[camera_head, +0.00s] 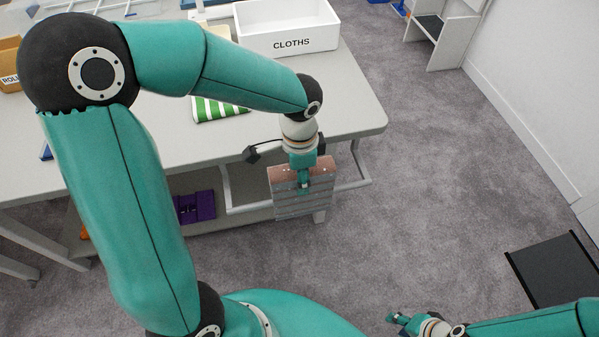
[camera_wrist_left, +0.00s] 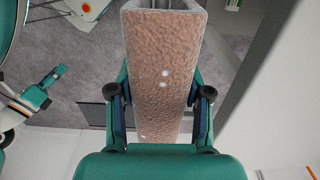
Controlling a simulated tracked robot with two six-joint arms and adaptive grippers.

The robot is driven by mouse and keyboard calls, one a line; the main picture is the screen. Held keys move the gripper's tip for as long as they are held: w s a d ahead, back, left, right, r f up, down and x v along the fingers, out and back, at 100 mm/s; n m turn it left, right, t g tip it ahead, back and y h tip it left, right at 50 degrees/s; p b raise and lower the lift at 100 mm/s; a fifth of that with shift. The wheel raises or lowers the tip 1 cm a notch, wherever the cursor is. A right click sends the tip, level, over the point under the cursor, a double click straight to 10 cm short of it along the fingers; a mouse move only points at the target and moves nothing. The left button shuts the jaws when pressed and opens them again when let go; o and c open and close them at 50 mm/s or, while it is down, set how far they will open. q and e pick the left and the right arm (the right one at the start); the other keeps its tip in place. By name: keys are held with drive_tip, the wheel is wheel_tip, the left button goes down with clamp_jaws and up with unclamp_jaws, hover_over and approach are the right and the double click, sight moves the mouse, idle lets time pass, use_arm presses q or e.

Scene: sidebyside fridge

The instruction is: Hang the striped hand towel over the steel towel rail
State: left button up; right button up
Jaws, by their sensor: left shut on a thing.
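A folded towel (camera_head: 288,205) with a pinkish-brown top and greyish stripes below hangs from my left gripper (camera_head: 303,187), which is shut on its top. In the left wrist view the brown towel (camera_wrist_left: 158,75) fills the space between the fingers.
A green-and-white striped cloth (camera_head: 220,109) lies on the table (camera_head: 355,115), partly behind my left arm. A white CLOTHS bin (camera_head: 285,28) stands at the back. A purple item (camera_head: 195,207) is on the lower shelf. Carpet to the right is mostly clear, with a dark mat (camera_head: 556,270).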

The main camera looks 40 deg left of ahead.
use_arm(q)
drive_tip(key=shift+f+b, duration=4)
drive_tip(key=shift+f, duration=0.95)
drive_tip(key=o, duration=1.1)
drive_tip(key=shift+o, duration=0.2)
drive_tip(key=shift+r, duration=0.1)
